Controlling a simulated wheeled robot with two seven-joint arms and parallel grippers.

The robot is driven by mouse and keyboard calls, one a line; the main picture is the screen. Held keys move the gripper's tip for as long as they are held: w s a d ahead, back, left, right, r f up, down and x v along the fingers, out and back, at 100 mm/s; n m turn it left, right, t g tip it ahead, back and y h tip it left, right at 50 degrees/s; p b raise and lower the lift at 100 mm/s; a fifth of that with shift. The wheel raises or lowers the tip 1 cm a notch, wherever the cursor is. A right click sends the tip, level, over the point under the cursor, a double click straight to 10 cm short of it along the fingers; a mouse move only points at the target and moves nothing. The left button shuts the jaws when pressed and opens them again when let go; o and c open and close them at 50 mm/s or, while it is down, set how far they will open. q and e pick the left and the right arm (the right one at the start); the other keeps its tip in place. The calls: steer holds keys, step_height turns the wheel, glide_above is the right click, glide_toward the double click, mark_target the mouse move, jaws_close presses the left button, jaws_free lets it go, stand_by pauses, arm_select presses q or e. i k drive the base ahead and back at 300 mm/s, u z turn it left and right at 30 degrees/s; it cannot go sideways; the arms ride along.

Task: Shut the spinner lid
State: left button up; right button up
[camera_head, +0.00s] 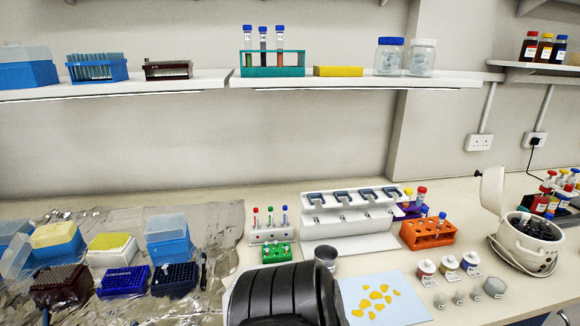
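The spinner (527,244) is a small round white pot-like machine at the right end of the bench. Its white lid (492,190) stands open, raised nearly upright at the left side of the opening. The dark rotor (534,225) shows inside the bowl. A thin handle-like loop hangs round the front of the body. Neither of my grippers shows in the head view, so I cannot see either one near the lid.
A large black ribbed shape fills the bottom middle. Red-capped tubes (549,187) stand close behind the spinner. An orange rack (428,235) and small labelled pots (449,263) are to its left. A white pipette stand (349,217) is mid-bench. Some bare bench lies before the spinner.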

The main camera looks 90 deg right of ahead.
mark_target(492, 187)
steer(key=z, duration=3.65)
